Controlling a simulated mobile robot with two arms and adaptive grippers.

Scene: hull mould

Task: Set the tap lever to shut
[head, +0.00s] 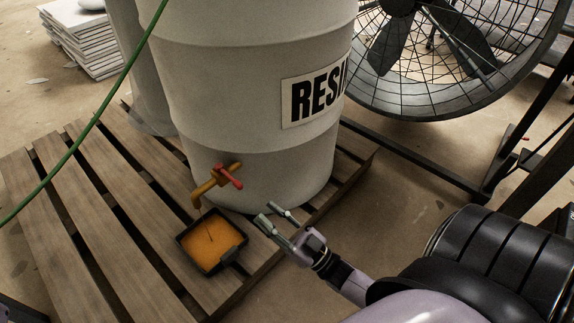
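The tap (208,186) is a brass-coloured spout low on the front of the grey resin drum (235,120). Its red lever (230,177) lies across the tap body, slanting down to the right in the picture. Below the spout, a black tray (241,256) holds orange resin; a thin dark line shows over the resin, and I cannot tell whether it is a stream. My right gripper (264,212) is open and empty, below and to the right of the lever and apart from it, its fingers pointing up-left. My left gripper is not in view.
The drum and tray stand on a wooden pallet (100,205). A green hose (95,122) runs across the left. A large caged fan (385,95) on a dark stand is at the right. White stacked sheets (88,42) lie at the back left.

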